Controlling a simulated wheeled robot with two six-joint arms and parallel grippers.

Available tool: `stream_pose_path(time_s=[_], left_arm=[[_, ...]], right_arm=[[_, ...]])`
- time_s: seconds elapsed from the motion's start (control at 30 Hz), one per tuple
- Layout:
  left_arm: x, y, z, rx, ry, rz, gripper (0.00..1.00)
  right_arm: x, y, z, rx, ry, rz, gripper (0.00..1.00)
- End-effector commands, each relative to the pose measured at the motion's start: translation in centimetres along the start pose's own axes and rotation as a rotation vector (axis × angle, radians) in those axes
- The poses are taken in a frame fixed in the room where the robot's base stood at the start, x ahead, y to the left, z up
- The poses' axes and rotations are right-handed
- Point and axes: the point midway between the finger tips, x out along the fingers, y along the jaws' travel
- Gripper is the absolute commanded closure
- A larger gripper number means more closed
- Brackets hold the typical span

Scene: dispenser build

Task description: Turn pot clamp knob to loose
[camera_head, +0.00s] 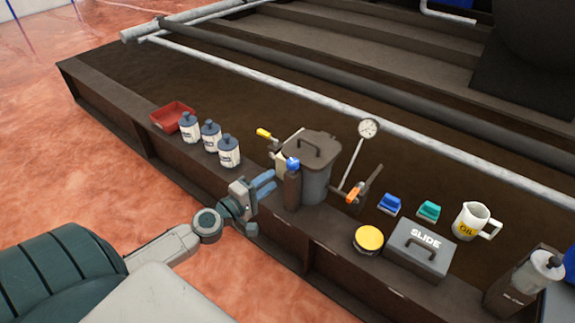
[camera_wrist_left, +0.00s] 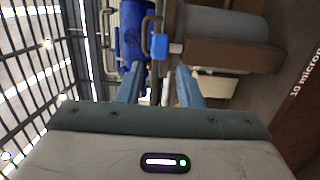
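The lidded grey pot (camera_head: 318,170) stands upright on the dark ledge in the head view. A brown clamp post (camera_head: 292,190) stands at its near left side, with a small blue knob (camera_head: 293,164) at the top. My left gripper (camera_head: 268,183) is just left of the post, its fingers pointing toward it. In the left wrist view the blue knob (camera_wrist_left: 158,46) shows beyond the gap between the fingers of my open gripper (camera_wrist_left: 158,74). The brown clamp (camera_wrist_left: 230,54) and grey pot (camera_wrist_left: 220,22) lie to its right. My right gripper is not in view.
White bottles (camera_head: 210,135) and a red tray (camera_head: 172,116) stand left of the pot. A dial gauge (camera_head: 368,128) stands close on its right. A yellow-lidded tin (camera_head: 369,239), a SLIDE box (camera_head: 417,250) and an oil jug (camera_head: 472,222) are farther right.

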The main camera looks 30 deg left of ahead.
Motion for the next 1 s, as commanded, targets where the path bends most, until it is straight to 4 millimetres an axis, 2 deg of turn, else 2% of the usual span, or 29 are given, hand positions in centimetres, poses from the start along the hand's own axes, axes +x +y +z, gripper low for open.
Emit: stream_pose_path(time_s=[0.03, 0.3, 0.5, 0.9, 1.0], left_arm=[[0.9, 0.7, -0.1, -0.004, 0.006, 0.003, 0.67], [5.1, 0.5, 0.0, -0.003, 0.002, 0.002, 0.67], [7.2, 0.2, -0.1, 0.002, 0.001, 0.0, 0.67], [7.8, -0.1, 0.0, 0.002, 0.0, -0.001, 0.67], [7.8, -0.1, 0.0, 0.002, 0.0, -0.001, 0.85]], right_arm=[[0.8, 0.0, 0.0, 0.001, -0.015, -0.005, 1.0], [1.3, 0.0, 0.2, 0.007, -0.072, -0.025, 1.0], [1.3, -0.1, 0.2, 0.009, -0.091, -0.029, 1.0], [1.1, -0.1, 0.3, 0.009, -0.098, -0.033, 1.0], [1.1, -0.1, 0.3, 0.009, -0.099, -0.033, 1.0]])
